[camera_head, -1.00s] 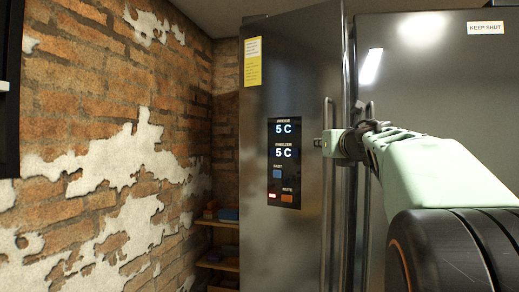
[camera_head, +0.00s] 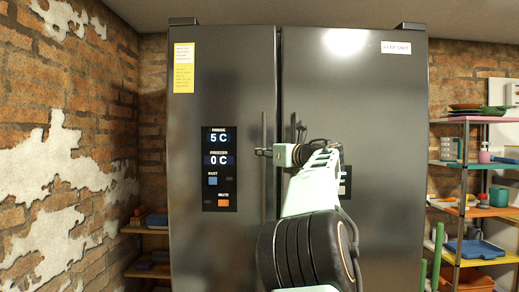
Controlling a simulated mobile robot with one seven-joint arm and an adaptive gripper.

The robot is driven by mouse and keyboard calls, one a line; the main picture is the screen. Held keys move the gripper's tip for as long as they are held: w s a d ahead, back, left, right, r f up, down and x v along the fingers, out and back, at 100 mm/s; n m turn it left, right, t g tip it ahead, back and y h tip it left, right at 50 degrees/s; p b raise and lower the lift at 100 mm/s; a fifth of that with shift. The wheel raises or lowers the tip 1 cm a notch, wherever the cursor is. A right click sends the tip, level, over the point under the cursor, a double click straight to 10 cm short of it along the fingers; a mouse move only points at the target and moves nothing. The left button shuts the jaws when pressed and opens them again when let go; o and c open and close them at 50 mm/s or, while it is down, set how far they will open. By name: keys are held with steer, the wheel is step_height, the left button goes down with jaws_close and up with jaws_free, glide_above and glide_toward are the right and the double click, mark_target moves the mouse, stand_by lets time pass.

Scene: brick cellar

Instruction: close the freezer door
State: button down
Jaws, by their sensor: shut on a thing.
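A dark steel fridge-freezer fills the middle of the head view. Its left door (camera_head: 225,80) carries a display panel (camera_head: 219,169) reading fridge 5 C and freezer 0 C. Its right door (camera_head: 385,120) stands beside it, and the two fronts look about level, with a thin dark seam between them. My gripper (camera_head: 263,152) is at the upright handle (camera_head: 264,128) of the left door and is shut on it. The fingers are small in view, and my wrist and arm hide the lower part of the seam. The right door's handle (camera_head: 293,126) is mostly hidden behind my wrist.
A shelf rack (camera_head: 470,118) with plates, cups and trays stands at the right. A low wooden shelf (camera_head: 148,229) with small items is at the left, against the brick wall (camera_head: 60,150). Green upright bars (camera_head: 437,255) stand near the right door's lower edge.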

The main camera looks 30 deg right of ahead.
steer(key=shift+s+d, duration=0.15)
steer(key=shift+d, duration=0.45)
steer(key=c, duration=2.4)
jaws_free()
steer(key=shift+o, duration=0.8)
steer(key=shift+s+d, duration=0.1)
steer(key=shift+s, duration=0.05)
steer(key=shift+a, duration=0.25)
steer(key=s+d, duration=0.1)
steer(key=s, duration=1)
steer(key=shift+s+d, duration=0.35)
steer(key=shift+d, duration=0.05)
steer(key=shift+r, duration=0.1)
